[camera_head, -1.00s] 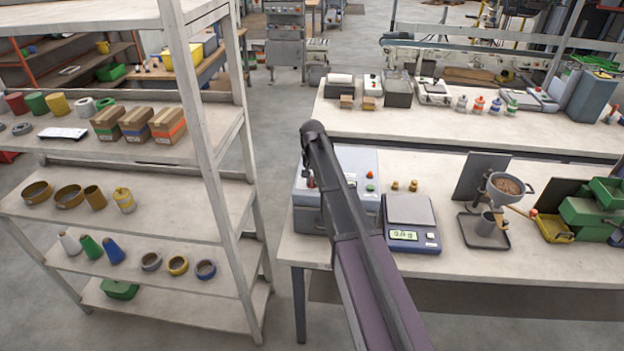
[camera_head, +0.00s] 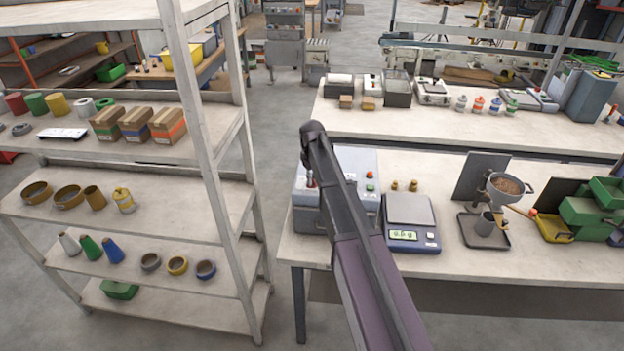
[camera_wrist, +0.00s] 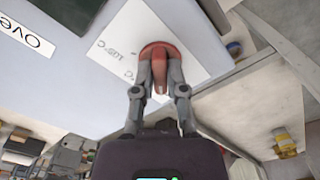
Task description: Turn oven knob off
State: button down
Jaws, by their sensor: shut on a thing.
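The oven knob (camera_wrist: 158,50) is red and round with a raised grip, set on a white dial plate (camera_wrist: 135,32) on the oven's grey face. My gripper (camera_wrist: 158,84) is shut on the knob's grip in the wrist view, with one finger on each side. Dial markings show beside the knob, partly blurred, and an "Ove..." label (camera_wrist: 28,36) is cut off at the left. In the head view the oven (camera_head: 360,163) is a grey box on the bench; my arm covers part of it, and the knob is hard to make out there.
A scale (camera_head: 412,222) stands right of the oven, with two small brass weights (camera_head: 403,185) behind it. A pot of pellets (camera_head: 508,188) is further right on the bench. A shelf rack (camera_head: 212,120) stands to the left, with an aisle between.

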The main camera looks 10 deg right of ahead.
jog(key=shift+s+n, duration=0.1)
jog(key=shift+n, duration=0.9)
jog(key=c, duration=0.7)
grip_release()
jog(key=shift+m, duration=0.3)
